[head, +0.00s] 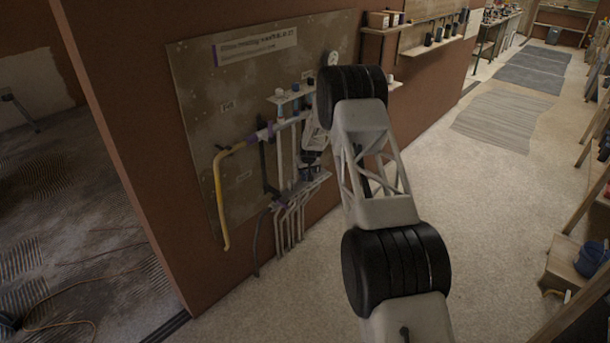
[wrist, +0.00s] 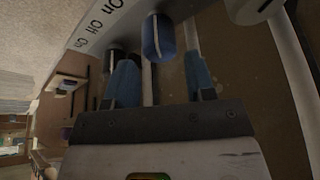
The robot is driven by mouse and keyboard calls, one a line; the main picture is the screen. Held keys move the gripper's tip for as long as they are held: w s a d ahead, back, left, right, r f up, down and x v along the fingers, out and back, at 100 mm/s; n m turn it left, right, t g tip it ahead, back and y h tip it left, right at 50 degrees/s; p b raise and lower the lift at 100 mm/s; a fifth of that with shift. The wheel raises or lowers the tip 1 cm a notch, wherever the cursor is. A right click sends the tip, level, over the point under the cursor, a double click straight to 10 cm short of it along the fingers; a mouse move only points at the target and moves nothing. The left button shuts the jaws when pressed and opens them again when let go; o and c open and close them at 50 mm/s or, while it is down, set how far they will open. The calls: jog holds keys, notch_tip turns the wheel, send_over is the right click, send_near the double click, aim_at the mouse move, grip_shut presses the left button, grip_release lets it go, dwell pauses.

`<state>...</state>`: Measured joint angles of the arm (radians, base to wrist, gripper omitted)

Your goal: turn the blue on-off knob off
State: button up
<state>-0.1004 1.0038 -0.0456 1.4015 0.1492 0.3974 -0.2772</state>
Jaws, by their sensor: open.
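My gripper (wrist: 159,60) is open, with one blue finger to the left of the knob and one to the right. The knob lies ahead, about level with the fingertips; I see a gap on each side and cannot tell any contact. In the head view a pale ledge (head: 290,95) on the wall panel carries small blue shapes, too small to tell which is the knob. My arm partly hides that area.
The brown wall panel (head: 200,120) carries a yellow pipe (head: 219,195), several pale pipes (head: 290,225) and a round gauge (head: 333,58). A shelf (head: 430,45) with small containers is further along the wall. The floor to the right of my arm is open.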

aim_at(305, 173)
jog(key=shift+x, duration=2.05)
jog(key=c, duration=0.6)
